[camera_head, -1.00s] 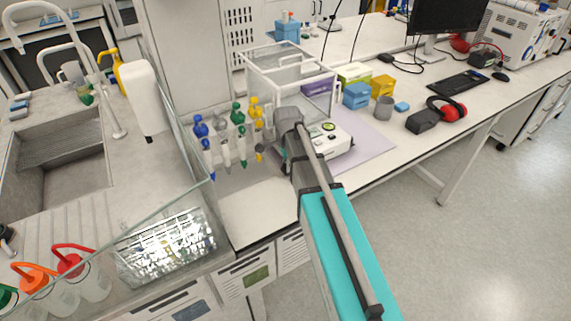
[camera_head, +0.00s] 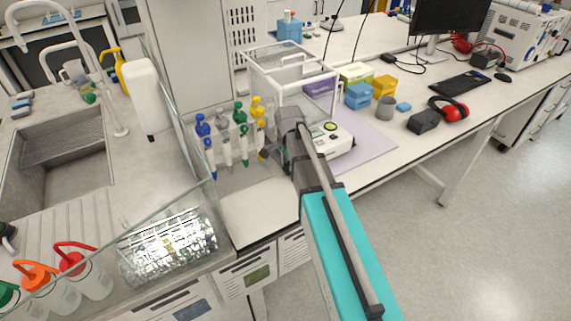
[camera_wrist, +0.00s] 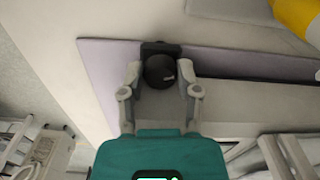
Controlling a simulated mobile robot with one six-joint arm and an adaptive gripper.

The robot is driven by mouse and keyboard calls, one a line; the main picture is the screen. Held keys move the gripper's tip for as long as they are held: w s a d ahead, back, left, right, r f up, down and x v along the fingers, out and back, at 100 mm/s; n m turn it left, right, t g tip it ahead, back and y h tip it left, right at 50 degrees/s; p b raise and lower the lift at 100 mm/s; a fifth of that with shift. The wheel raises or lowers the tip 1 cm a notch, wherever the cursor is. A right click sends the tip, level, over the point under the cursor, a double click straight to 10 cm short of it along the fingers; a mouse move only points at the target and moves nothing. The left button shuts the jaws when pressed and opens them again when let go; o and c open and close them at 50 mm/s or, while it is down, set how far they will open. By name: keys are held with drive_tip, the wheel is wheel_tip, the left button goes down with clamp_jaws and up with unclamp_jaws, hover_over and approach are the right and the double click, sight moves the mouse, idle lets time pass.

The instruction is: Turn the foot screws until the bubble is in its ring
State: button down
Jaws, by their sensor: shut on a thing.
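The white balance (camera_head: 334,138) stands on a lilac mat (camera_head: 372,146) at the bench's front, partly behind my arm in the head view. A small round green level (camera_head: 330,127) shows on its top; the bubble's place in its ring is too small to tell. In the wrist view, a round black foot screw (camera_wrist: 159,70) with a pale mark sits beside a long grey body (camera_wrist: 240,108). My gripper (camera_wrist: 160,78) is shut on this screw, one finger on each side. The head view hides my fingertips behind the arm.
A clear draft shield (camera_head: 290,80) stands behind the balance. A rack of colored pipettes (camera_head: 226,140) stands left of my arm. Boxes, a grey cup (camera_head: 384,107) and red ear defenders (camera_head: 450,108) are to the right. The lilac mat's right part is clear.

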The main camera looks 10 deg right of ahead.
drive_tip(key=shift+s+d+n, duration=0.1)
drive_tip(key=shift+d+n, duration=0.1)
drive_tip(key=shift+n, duration=0.8)
drive_tip(key=c, duration=0.5)
unclamp_jaws()
drive_tip(key=shift+c, duration=0.2)
drive_tip(key=shift+o, duration=1.2)
